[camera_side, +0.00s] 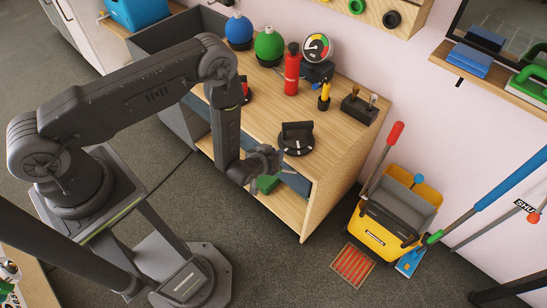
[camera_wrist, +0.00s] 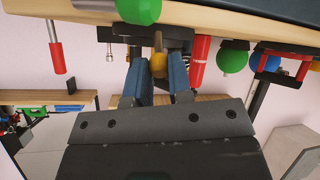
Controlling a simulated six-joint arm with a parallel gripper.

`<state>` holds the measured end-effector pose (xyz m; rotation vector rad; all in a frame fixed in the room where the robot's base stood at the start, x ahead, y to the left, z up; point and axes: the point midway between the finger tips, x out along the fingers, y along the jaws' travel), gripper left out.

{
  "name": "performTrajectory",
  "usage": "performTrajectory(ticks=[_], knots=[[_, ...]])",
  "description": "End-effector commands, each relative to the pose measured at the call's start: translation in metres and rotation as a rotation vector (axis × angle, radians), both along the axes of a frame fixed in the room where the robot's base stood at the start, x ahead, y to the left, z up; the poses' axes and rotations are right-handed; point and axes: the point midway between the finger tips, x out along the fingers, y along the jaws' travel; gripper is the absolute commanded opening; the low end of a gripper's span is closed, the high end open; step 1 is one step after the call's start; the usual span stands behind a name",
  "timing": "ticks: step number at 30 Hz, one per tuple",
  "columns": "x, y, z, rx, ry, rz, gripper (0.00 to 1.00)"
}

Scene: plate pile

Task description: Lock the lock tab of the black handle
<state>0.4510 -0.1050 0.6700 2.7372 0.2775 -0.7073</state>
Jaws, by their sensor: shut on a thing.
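The black handle (camera_side: 297,130) stands on a round black base with white marks, near the front right of the wooden worktop. My gripper (camera_side: 270,158) is at the worktop's front edge, left of and below that handle in the side view, apparently apart from it. The lock tab is too small to make out.
The wrist view is upside down. A red cylinder (camera_side: 292,70), a gauge (camera_side: 317,48), a yellow-handled tool (camera_side: 324,96) and a black knob box (camera_side: 359,108) stand behind the handle. Blue (camera_side: 239,30) and green (camera_side: 268,45) balls stand farther back. A yellow cart (camera_side: 380,232) is on the floor.

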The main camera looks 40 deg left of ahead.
Motion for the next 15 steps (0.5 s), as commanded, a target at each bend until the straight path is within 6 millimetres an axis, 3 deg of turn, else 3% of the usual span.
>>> performTrajectory(ticks=[15], knots=[[0.0060, 0.0007, 0.0060, -0.011, 0.192, 0.000, 0.00]])
